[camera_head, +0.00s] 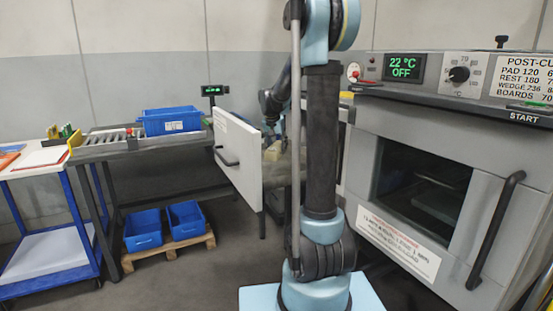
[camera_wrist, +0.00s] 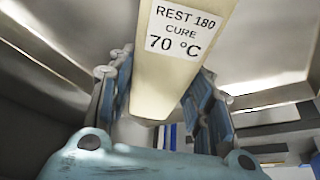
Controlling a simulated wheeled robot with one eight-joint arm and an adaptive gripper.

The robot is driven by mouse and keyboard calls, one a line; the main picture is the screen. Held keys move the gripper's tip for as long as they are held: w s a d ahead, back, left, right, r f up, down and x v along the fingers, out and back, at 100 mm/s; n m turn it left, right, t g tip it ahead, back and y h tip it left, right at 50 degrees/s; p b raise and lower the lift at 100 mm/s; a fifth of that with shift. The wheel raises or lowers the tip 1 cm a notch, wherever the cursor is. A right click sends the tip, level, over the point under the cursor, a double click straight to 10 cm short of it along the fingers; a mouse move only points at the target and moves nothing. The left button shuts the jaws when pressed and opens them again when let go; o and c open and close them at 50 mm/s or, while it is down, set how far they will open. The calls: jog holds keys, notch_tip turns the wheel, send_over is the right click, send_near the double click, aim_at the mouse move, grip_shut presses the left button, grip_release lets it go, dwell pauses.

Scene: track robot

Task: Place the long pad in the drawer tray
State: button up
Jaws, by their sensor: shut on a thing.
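The long pad (camera_wrist: 178,70) is a cream bar with a white label reading "REST 180 CURE 70 °C". In the wrist view my gripper (camera_wrist: 156,85) is shut on it, with a blue-grey finger on each side. In the head view the gripper (camera_head: 272,143) is behind the open drawer's white front (camera_head: 238,165), over the drawer space. A small yellowish patch, likely the pad (camera_head: 273,153), shows there, partly hidden by my arm. The tray inside the drawer is mostly hidden, so I cannot tell whether the pad touches it.
The oven (camera_head: 425,190) with a dark window stands at the right; its display (camera_head: 404,67) reads 22 °C OFF. A roller table (camera_head: 155,150) with a blue bin (camera_head: 171,121) is at the left. Two blue bins (camera_head: 142,230) sit on a pallet below. A blue cart (camera_head: 45,220) stands far left.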

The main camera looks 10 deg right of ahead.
jog(key=shift+f, duration=2.25)
jog(key=o, duration=1.1)
jog(key=shift+c, duration=0.2)
